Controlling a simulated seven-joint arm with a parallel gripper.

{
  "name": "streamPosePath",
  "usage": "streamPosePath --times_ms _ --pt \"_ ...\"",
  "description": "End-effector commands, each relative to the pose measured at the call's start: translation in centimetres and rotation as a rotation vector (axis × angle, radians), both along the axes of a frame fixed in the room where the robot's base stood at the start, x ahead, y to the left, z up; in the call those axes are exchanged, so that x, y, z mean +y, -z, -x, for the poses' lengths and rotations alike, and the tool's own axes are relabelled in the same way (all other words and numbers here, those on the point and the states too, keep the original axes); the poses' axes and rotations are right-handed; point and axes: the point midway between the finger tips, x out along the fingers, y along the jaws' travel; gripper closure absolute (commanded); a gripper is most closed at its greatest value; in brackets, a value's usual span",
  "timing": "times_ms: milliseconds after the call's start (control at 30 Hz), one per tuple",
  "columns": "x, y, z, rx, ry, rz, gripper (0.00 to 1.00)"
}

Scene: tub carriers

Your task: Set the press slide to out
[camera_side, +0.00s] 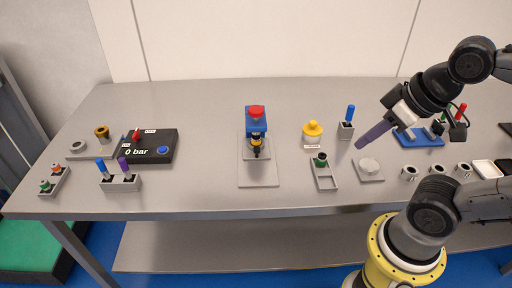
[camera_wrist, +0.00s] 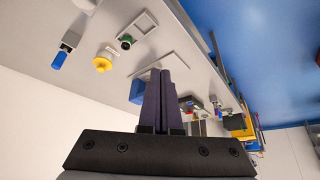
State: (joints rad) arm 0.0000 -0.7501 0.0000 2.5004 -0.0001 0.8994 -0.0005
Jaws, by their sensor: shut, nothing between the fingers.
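The press (camera_side: 256,125) stands near the middle of the table, with a blue head, a red top and a black and yellow ram. A light grey plate (camera_side: 258,175) lies under it and extends toward the front edge. Which part is the slide, and its position, I cannot tell. My gripper (camera_side: 359,146) has long purple fingers that are shut and empty. It is in the air to the right of the press, clear of it. In the wrist view, the fingers (camera_wrist: 161,72) partly cover the blue press head (camera_wrist: 137,92) and its plate (camera_wrist: 178,64).
A yellow button (camera_side: 313,130) and a grey tray with a dark green knob (camera_side: 321,160) stand between press and gripper. A blue-handled block (camera_side: 347,128) is behind. A black panel reading 0 bar (camera_side: 148,146) is left. Table space beside the press's left is clear.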

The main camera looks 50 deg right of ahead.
Motion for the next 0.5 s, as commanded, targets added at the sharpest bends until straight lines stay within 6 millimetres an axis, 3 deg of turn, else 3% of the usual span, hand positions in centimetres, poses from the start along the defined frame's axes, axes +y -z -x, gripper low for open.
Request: streamPosePath --times_ms 467,500 --pt "0.00 -0.01 0.00 0.000 0.001 0.000 1.00" --pt "0.00 -0.01 0.00 0.000 0.000 0.000 0.95"
